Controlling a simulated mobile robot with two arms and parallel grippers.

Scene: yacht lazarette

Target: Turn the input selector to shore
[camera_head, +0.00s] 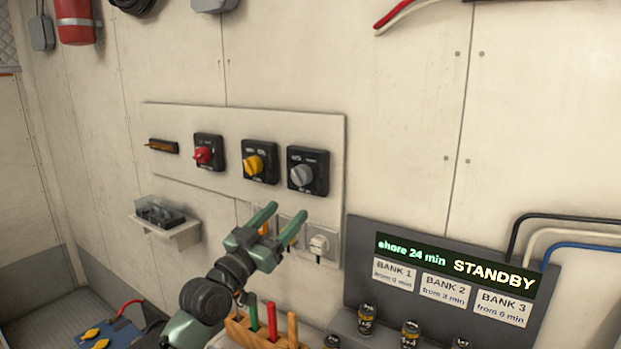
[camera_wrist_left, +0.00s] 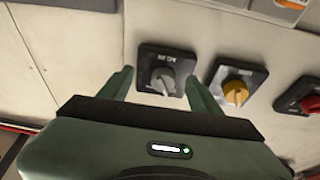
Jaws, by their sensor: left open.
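Three rotary selectors are on a pale wall panel (camera_head: 330,125): one with a red knob (camera_head: 203,155), one with a yellow knob (camera_head: 253,165) and one with a grey knob (camera_head: 301,175). Their labels are too small to read, so I cannot tell which is the input selector. My left gripper (camera_head: 289,209) is open and empty, below the grey knob and apart from it. In the left wrist view, the grey knob (camera_wrist_left: 163,81) appears between the open fingers (camera_wrist_left: 160,77), with the yellow knob (camera_wrist_left: 236,92) and red knob (camera_wrist_left: 312,103) to the right. My right gripper is not in view.
A display board (camera_head: 455,262) reads "shore 24 min" and "STANDBY", with bank labels below. Sockets with a white plug (camera_head: 319,244) sit under the selectors. A wooden rack (camera_head: 238,330) of coloured handles stands below the arm. A small shelf (camera_head: 180,232) is at left.

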